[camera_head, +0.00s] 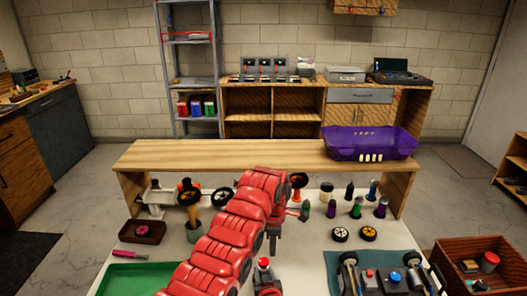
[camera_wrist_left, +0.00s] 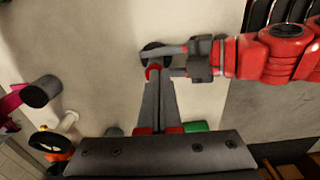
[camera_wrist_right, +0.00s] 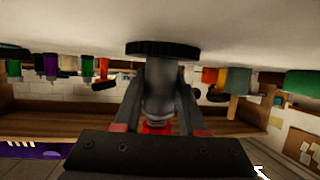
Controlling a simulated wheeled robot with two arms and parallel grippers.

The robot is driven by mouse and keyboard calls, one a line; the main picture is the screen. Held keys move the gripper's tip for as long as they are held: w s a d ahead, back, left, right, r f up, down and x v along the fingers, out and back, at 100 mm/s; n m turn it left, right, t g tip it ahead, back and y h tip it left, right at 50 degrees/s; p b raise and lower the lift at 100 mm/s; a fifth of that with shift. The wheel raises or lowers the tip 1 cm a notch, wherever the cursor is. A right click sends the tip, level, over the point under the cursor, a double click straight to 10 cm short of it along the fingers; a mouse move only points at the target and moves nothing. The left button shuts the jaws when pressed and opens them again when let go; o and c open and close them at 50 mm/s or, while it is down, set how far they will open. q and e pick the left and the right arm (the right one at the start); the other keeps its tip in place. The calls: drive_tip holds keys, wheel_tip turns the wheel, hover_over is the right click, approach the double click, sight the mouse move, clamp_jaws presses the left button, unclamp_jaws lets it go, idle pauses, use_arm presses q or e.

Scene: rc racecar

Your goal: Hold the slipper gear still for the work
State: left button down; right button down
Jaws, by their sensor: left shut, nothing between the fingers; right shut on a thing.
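A black disc with a ridged rim (camera_wrist_right: 162,48), which looks like the slipper gear, lies at the pale table surface in the upside-down right wrist view. A grey cylindrical post (camera_wrist_right: 163,88) joins it, with a red part (camera_wrist_right: 158,127) at the other end. My right gripper (camera_wrist_right: 162,70) is shut on the grey post, one finger on each side. In the head view a red arm hides the disc.
Several bottles (camera_head: 355,207) and two small wheels (camera_head: 340,234) stand to the right. A green tray (camera_head: 130,279) lies front left. A purple bin (camera_head: 370,142) sits on the raised wooden shelf (camera_head: 235,155).

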use_arm(q)
wheel_tip(320, 180, down, 6)
idle(1.0)
drive_tip(key=shift+w+a, duration=0.2)
drive_tip(key=shift+a, duration=0.4)
idle(0.8)
drive_tip(key=shift+d, duration=0.1)
wheel_tip(320, 180, up, 6)
drive_tip(key=shift+s+d, duration=0.2)
drive_tip(key=shift+d, duration=0.2)
